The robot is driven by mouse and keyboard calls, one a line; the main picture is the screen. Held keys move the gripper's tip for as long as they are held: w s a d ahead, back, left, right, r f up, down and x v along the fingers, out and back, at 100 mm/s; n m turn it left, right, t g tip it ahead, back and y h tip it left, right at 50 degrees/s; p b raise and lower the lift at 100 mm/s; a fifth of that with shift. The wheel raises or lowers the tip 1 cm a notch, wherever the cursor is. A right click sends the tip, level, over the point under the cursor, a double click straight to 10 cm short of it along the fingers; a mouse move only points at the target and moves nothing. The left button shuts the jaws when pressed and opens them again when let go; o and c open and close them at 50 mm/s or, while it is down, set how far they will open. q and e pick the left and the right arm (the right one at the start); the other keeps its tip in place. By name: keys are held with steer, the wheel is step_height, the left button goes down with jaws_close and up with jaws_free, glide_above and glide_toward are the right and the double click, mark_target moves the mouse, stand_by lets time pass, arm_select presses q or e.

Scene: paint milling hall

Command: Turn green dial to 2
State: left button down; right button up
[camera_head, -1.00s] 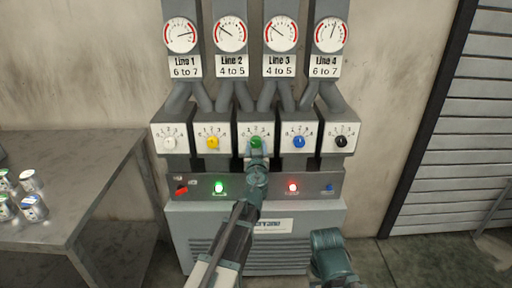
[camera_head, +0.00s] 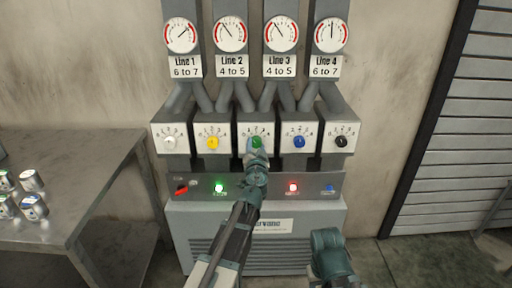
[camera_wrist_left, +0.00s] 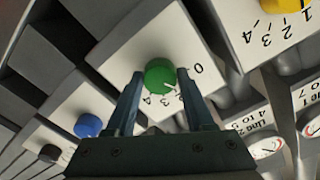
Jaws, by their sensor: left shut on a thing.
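The 0, 3 and 4 also show, and the 1 is not visible. My right gripper's fingers are not in view.
White (camera_head: 170,142), yellow (camera_head: 213,142), blue (camera_head: 299,142) and black (camera_head: 341,141) dials flank the green one. Below are a red switch (camera_head: 181,190) and green (camera_head: 219,187) and red (camera_head: 293,187) lamps. A metal table (camera_head: 75,165) with several cans stands at left.

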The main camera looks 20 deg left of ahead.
arm_select(q)
steer(key=m, duration=0.5)
steer(key=shift+m, duration=0.3)
stand_by(0.5)
steer(key=shift+c, duration=1.4)
jaws_free()
